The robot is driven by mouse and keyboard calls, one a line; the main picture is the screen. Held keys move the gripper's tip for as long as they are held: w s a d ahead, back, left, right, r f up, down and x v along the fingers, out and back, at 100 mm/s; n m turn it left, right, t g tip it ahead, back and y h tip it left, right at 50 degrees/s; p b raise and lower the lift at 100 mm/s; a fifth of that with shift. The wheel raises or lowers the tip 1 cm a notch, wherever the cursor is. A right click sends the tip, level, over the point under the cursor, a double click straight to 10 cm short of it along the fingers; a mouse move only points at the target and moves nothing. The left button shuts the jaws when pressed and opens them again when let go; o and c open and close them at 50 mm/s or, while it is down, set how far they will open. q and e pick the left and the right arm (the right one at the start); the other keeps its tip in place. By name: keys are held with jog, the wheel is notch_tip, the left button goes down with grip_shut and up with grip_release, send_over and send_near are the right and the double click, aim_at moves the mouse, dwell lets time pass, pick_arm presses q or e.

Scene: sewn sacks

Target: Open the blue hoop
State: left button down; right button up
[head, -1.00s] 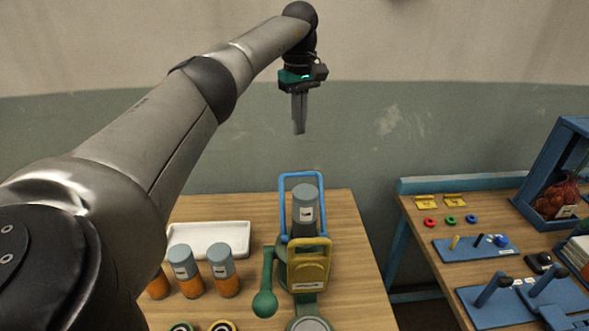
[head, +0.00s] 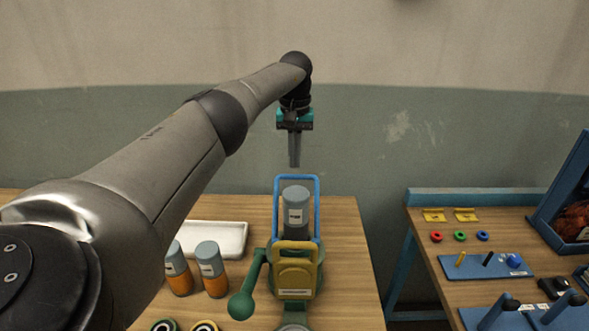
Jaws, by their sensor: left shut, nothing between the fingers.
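The blue hoop (head: 318,206) stands upright on the green fixture on the wooden table, framing a grey-capped cylinder (head: 296,212). A yellow plate with a handle (head: 296,277) stands in front of it. A green lever with a ball end (head: 241,306) is at the fixture's left. My left gripper (head: 295,165) is shut and empty, pointing down, and in the picture its tips lie just above the hoop's top bar. I cannot tell the gap in depth. My right gripper is not in view.
A white tray (head: 232,239) and two orange-and-grey cylinders (head: 212,270) are left of the fixture. Rings (head: 204,327) lie at the front. A second table at the right holds a blue peg board (head: 487,265), small coloured rings and a blue rack.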

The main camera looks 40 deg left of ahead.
pick_arm(q)
jog(key=shift+s+d+f+p, duration=0.25)
jog(key=shift+s+d+p, duration=0.25)
jog(key=shift+s, duration=0.1)
jog(key=shift+s+d+f+p, duration=0.25)
jog(key=shift+s+d+p, duration=0.25)
jog(key=shift+s, duration=0.1)
